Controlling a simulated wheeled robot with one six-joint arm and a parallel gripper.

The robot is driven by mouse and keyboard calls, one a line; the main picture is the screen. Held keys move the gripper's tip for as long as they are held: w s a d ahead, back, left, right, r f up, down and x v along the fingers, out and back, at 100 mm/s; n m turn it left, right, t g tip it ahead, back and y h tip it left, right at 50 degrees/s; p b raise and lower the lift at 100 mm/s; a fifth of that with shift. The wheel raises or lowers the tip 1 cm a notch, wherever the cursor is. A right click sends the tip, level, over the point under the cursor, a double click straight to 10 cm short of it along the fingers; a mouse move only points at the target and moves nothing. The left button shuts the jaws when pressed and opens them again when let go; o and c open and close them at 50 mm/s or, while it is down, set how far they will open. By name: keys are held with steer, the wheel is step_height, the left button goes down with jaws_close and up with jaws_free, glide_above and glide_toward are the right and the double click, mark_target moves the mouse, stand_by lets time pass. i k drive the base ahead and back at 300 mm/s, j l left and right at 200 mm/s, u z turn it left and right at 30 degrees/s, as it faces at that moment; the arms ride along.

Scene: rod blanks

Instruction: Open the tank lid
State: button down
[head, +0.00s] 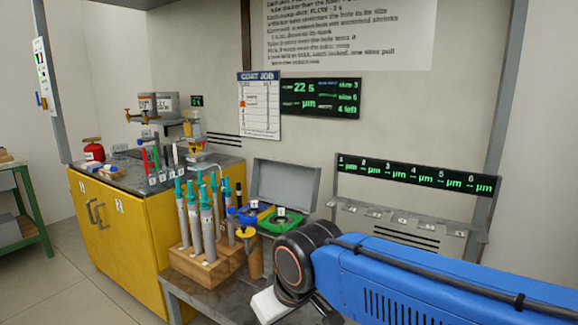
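I cannot tell for sure which thing is the tank. A grey, shallow framed panel (284,184) stands upright at the back of the near bench, behind a blue ring-shaped piece (252,215) and a green ring-shaped piece (283,221). I cannot tell whether this panel is a lid. A small grey box (158,104) with labels stands above the yellow cabinet, with a brass tap beside it. My blue arm reaches in from the right, and its dark joint is in front of the bench. My gripper's fingertips do not show.
Wooden blocks (202,268) hold several upright grey rods with teal tops, left of my arm. A yellow cabinet (135,235) stands behind them at the left. A rack with a numbered display (415,175) is at the right. Clear floor shows at the lower left.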

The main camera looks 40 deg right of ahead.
mark_target(294, 185)
steer(key=i+j, duration=0.3)
steer(key=i, duration=0.15)
steer(key=i+j, duration=0.3)
steer(key=i, duration=0.15)
steer(key=i+j, duration=0.3)
steer(key=i, duration=0.15)
steer(key=i+j+z, duration=0.8)
steer(key=j, duration=0.1)
